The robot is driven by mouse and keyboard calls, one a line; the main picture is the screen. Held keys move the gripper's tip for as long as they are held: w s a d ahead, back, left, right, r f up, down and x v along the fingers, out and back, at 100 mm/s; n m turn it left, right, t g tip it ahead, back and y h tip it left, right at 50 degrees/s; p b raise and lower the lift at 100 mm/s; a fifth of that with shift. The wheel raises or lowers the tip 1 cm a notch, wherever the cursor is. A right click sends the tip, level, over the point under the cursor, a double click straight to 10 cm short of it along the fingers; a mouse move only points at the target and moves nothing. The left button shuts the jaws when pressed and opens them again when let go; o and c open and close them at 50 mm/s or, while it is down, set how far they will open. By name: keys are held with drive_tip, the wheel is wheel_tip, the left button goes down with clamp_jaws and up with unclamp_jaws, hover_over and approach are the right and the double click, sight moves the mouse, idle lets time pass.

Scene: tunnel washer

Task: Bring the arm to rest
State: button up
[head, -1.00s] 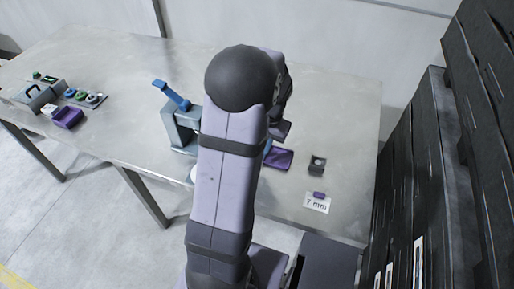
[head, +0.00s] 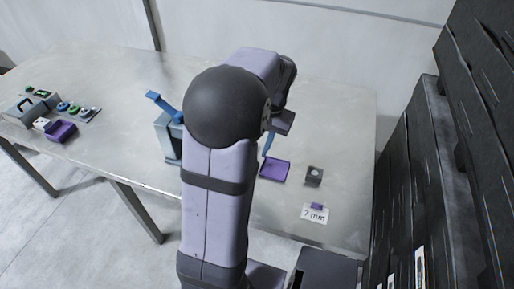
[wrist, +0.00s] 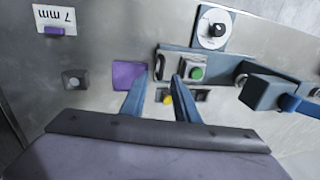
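My arm rises through the middle of the head view and hides part of the table. My gripper shows in the wrist view (wrist: 157,88) as two blue fingers with a clear gap between them and nothing held. The fingers appear above the table, between a purple tray (wrist: 128,75) and a fixture with a green button (wrist: 197,73). In the head view my gripper is mostly hidden behind the arm; a blue finger shows beside the purple tray (head: 275,170).
A grey block with a round socket (head: 314,176) and a "7 mm" card (head: 314,215) with a small purple piece (head: 317,206) lie right. A blue-levered fixture (head: 165,130) stands left of my arm. Dark racks (head: 420,170) stand right. The table's back right is clear.

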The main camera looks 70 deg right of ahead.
idle(0.3)
drive_tip(key=shift+g, duration=0.7)
drive_tip(key=a+f, duration=0.2)
drive_tip(key=s+a+f, duration=0.1)
drive_tip(key=a+f, duration=0.1)
drive_tip(key=s+a+f, duration=0.1)
drive_tip(key=a+f, duration=0.1)
drive_tip(key=f, duration=0.1)
drive_tip(key=shift+a, duration=0.35)
drive_tip(key=w+a+n, duration=0.6)
drive_tip(key=a, duration=0.5)
drive_tip(key=w+a+n, duration=0.6)
drive_tip(key=a, duration=0.5)
drive_tip(key=w+a+n, duration=0.6)
drive_tip(key=a, duration=0.5)
wheel_tip(320, 180, down, 34)
drive_tip(key=b, duration=3.5)
drive_tip(key=shift+s+a+f+g, duration=0.15)
drive_tip(key=shift+g, duration=0.25)
